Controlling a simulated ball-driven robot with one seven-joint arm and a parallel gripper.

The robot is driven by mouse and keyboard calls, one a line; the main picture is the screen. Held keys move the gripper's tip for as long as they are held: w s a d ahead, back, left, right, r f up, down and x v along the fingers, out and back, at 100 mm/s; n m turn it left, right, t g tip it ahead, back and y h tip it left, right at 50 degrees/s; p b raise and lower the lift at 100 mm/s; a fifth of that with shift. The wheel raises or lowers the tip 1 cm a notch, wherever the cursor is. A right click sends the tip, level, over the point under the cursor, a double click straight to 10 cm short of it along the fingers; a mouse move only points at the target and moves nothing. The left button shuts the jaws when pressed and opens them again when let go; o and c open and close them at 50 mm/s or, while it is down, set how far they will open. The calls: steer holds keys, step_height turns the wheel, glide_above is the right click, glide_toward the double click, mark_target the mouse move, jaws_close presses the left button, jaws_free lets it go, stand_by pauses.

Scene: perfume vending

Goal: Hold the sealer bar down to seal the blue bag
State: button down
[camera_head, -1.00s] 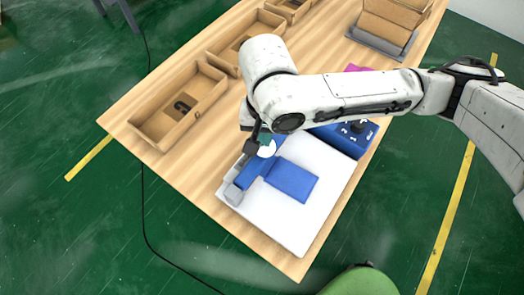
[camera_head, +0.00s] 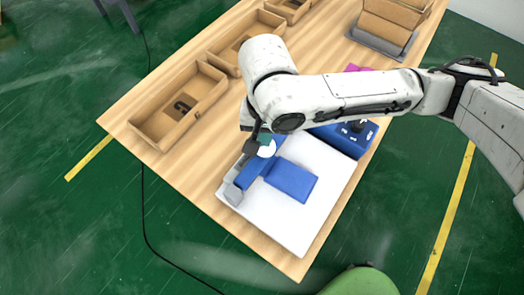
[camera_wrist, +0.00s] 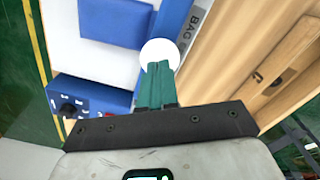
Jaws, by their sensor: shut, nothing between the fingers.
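The blue bag (camera_head: 291,180) lies flat on the white bed of the sealer (camera_head: 306,228), with one edge at the blue sealer bar (camera_head: 252,170). In the wrist view the bag (camera_wrist: 116,22) is at the top and the bar (camera_wrist: 170,22) runs beside it. A round white knob (camera_head: 267,148) sits on the bar; it also shows in the wrist view (camera_wrist: 160,52). My gripper (camera_wrist: 159,66) is shut and empty, its green fingertips at the knob. They overlap it in view; I cannot tell how firmly they press. My arm hides the bar's far end.
A blue control box (camera_head: 346,138) with a dial stands at the bed's far right end. Open cardboard boxes (camera_head: 178,106) line the table's left side, one holding a dark item. Another box (camera_head: 388,25) stands farther back. Bare wood lies left of the sealer.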

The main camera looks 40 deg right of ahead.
steer(key=shift+f, duration=0.1)
stand_by(0.3)
steer(key=shift+f+b, duration=0.3)
steer(key=shift+f, duration=0.1)
steer(key=shift+f+b, duration=1.15)
steer(key=shift+f, duration=0.65)
steer(key=shift+s+f, duration=0.15)
steer(key=shift+f, duration=0.1)
stand_by(2.5)
steer(key=shift+r+p, duration=0.15)
steer(key=shift+p, duration=0.15)
step_height(320, 180, up, 9)
steer(key=p, duration=0.9)
steer(key=shift+r, duration=0.15)
stand_by(0.4)
